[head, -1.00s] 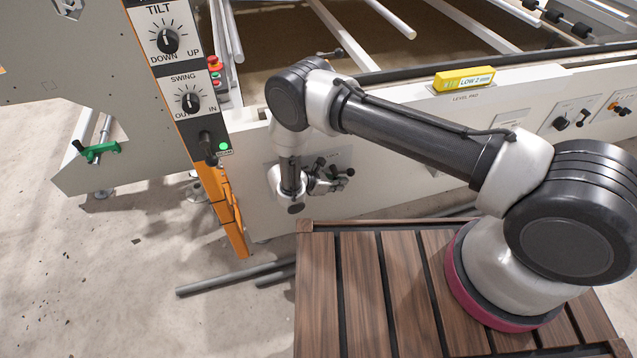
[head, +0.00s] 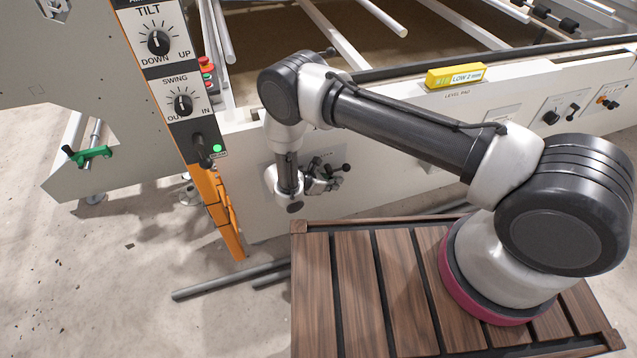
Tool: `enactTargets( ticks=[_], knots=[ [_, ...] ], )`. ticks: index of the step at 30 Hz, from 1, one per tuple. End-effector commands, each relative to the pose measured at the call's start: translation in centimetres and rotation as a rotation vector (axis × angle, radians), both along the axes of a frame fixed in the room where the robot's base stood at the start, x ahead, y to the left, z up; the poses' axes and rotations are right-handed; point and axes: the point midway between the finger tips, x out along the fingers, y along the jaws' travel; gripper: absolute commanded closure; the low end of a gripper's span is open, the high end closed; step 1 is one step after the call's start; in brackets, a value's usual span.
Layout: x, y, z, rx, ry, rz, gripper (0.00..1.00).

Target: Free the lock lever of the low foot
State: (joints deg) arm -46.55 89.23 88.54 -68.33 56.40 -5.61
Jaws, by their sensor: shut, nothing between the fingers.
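My gripper (head: 330,179) is shut and empty, low in front of the white beam (head: 400,165) at the picture's centre. It is small and dark against the beam, and I cannot tell whether it touches anything. A yellow level (head: 456,76) reading "LOW 2 mm" lies on the beam above the words "LEVEL PAD". A green lever-like part (head: 88,156) with a dark end sits on the machine's left side. A round foot (head: 97,198) stands on the floor below it. Another foot (head: 190,193) shows partly behind the orange post. I cannot tell which lever belongs to the low foot.
A control panel (head: 160,75) with "TILT" and "SWING" knobs stands on the orange post (head: 220,215) left of my gripper. Grey bars (head: 230,281) lie on the floor. A slatted wooden deck (head: 350,290) is in front. The floor at left is mostly clear.

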Motion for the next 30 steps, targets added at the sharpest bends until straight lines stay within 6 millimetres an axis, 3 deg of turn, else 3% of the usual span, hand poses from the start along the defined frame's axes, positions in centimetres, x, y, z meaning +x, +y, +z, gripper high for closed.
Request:
enactTargets(
  ticks=[1,20,26,30],
  knots=[
    [0.6,-1.4,1.3,-0.031,-0.023,-0.034,1.00],
    [0.6,-1.3,1.4,-0.031,-0.023,-0.034,1.00],
    [-0.2,0.5,2.3,-0.026,-0.020,-0.028,1.00],
    [-1.4,3.2,3.7,-0.017,-0.016,-0.020,1.00]
  ],
)
